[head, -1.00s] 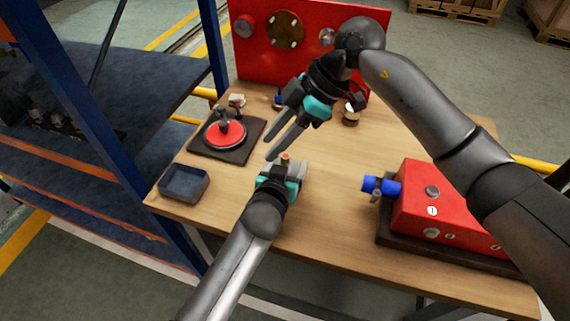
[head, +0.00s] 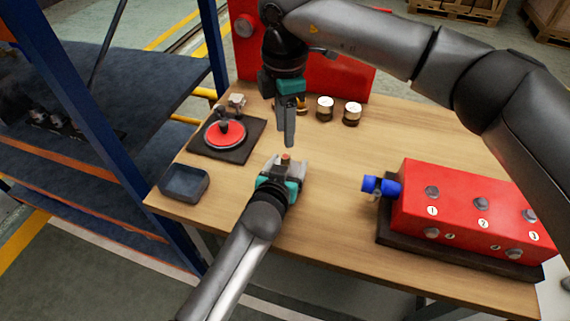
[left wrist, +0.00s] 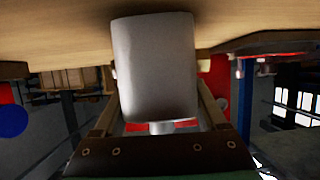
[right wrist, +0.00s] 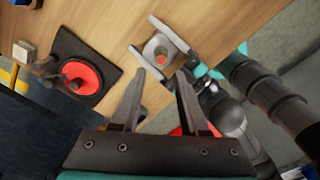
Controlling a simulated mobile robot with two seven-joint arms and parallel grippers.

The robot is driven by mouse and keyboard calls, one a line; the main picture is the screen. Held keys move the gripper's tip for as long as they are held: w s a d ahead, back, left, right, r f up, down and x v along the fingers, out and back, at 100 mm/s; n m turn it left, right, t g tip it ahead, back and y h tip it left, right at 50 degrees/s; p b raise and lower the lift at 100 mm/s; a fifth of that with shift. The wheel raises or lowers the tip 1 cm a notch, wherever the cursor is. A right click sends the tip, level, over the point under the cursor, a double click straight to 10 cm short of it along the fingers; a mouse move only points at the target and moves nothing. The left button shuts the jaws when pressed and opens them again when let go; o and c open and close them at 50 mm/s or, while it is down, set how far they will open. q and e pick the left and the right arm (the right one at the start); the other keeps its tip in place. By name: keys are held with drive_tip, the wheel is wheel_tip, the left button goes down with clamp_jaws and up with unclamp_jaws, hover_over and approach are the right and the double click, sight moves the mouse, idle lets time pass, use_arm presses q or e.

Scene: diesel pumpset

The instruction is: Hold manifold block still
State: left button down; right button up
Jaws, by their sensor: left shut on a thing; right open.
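The manifold block (head: 297,168) is a small grey block with an orange-brown piece on top, near the middle front of the wooden table. My left gripper (head: 284,177) is shut on it from the front. In the left wrist view the block (left wrist: 155,70) is a pale grey body between the fingers. My right gripper (head: 288,143) points down, open and empty, above and behind the block. In the right wrist view its open fingers (right wrist: 161,78) straddle a line toward the block (right wrist: 158,46) and its top piece, apart from them. Whether the block touches the table is unclear.
A dark plate with a red disc (head: 225,133) and a blue-grey tray (head: 184,183) lie to the left. A red numbered box (head: 465,215) with a blue fitting (head: 376,186) stands right. Cylinders (head: 325,108) and a red panel (head: 340,75) stand behind. Table between block and box is clear.

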sight(285, 156)
drive_tip(key=shift+f, duration=3.45)
drive_tip(key=shift+s, duration=0.1)
drive_tip(key=shift+c, duration=0.4)
clamp_jaws()
